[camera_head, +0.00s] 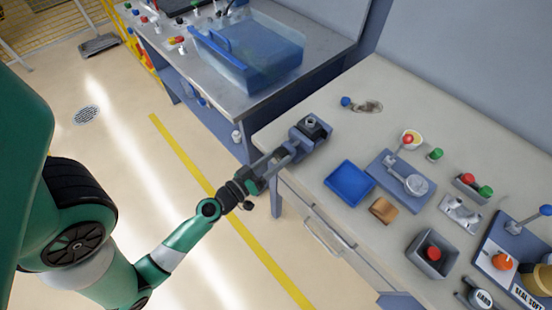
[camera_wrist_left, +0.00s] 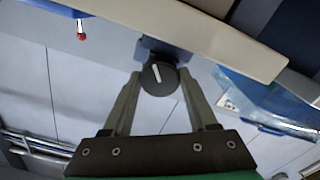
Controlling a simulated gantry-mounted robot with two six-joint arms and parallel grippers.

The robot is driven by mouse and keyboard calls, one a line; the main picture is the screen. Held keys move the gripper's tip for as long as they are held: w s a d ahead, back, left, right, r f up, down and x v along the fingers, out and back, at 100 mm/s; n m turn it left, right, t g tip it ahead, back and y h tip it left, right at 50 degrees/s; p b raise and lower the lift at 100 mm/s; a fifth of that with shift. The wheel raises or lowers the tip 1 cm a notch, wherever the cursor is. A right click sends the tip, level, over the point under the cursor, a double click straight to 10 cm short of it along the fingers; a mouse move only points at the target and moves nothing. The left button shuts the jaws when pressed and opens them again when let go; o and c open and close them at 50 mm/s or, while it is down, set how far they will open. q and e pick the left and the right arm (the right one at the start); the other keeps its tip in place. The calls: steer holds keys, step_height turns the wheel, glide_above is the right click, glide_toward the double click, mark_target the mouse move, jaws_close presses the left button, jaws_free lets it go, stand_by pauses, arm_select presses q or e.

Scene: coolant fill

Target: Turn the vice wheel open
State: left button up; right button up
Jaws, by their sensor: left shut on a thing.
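The grey vice (camera_head: 311,130) is mounted at the near left corner of the light bench. Its wheel shows in the left wrist view as a round black disc (camera_wrist_left: 160,76) with a white line, below the bench edge. My left gripper (camera_head: 277,163) reaches the vice front from the left. Its two fingers stand on either side of the wheel and are shut on it. In the head view the wheel is mostly hidden by the fingers. My right gripper is in neither view.
On the bench (camera_head: 289,165) are a blue tray (camera_head: 349,183), a brown block (camera_head: 383,209), a grey fixture plate (camera_head: 381,168) and a grey box (camera_head: 428,254) with a red knob. A second bench with a blue bin (camera_head: 262,52) stands behind.

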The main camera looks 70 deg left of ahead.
arm_select(q)
steer(key=n, duration=1.2)
steer(key=shift+n, duration=0.4)
steer(key=n, duration=0.6)
steer(key=shift+p, duration=0.4)
steer(key=n, duration=0.6)
steer(key=shift+p, duration=0.3)
steer(key=shift+n, duration=0.4)
steer(key=o, duration=1.4)
